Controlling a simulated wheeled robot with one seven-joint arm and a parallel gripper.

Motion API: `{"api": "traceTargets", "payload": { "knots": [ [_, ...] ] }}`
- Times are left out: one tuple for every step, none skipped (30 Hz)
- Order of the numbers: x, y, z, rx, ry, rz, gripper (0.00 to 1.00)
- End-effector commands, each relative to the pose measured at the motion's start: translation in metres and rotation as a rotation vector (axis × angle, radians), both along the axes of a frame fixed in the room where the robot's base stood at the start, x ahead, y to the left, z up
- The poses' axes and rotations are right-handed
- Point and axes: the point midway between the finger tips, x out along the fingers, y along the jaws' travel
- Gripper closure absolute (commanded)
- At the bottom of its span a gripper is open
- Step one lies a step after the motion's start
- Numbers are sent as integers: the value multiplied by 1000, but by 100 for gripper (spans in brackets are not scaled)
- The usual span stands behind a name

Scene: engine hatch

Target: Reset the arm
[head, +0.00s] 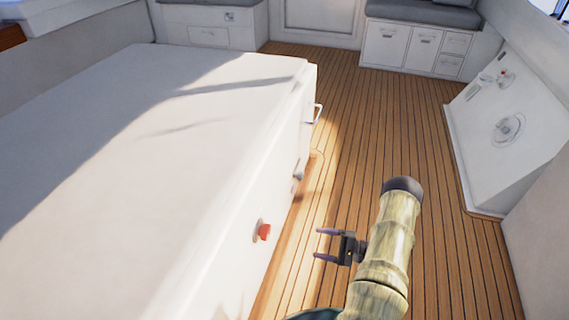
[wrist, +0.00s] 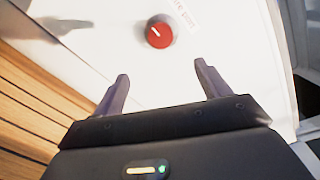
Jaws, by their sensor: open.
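My gripper (head: 325,244) is open and empty in the head view, to the right of the white hatch box's side wall. Its two dark fingers also show apart in the wrist view (wrist: 160,85), with nothing between them. A red knob (head: 264,232) sits on the side of the white engine hatch box (head: 150,130), left of the fingers and apart from them. In the wrist view the red knob (wrist: 159,31) with a white mark lies beyond the fingertips, beside a small printed label (wrist: 184,14).
A handle (head: 318,113) sticks out from the box's far side edge. The wooden deck (head: 370,110) is clear beyond my arm. A white panel with fittings (head: 508,125) stands at the right. White cabinets (head: 412,48) with a grey cushion are at the back.

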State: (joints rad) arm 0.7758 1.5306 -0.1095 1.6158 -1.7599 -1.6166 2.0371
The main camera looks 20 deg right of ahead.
Motion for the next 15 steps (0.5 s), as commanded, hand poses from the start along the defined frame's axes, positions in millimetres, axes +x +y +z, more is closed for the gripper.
{"api": "traceTargets", "payload": {
  "knots": [
    [0, 0, 0, 0, 0, 0, 24],
    [0, 0, 0, 0, 0, 0, 24],
    [1, 0, 1, -4, -2, -1, 24],
    [2, 0, 1, -11, -5, -2, 24],
    [5, 0, 3, -21, -9, -5, 24],
    [9, 0, 5, -44, -17, -12, 24],
    [14, -1, 7, -69, -28, -17, 24],
    [20, -1, 9, -101, -39, -25, 24],
    [29, -1, 14, -150, -57, -36, 24],
    [37, -2, 18, -196, -75, -46, 24],
    [46, -3, 23, -246, -93, -58, 24],
    [58, -3, 29, -319, -116, -72, 24],
    [68, -4, 35, -376, -134, -84, 24],
    [77, -4, 41, -436, -151, -93, 24],
    [88, -5, 49, -512, -172, -109, 24]
  ]
}}
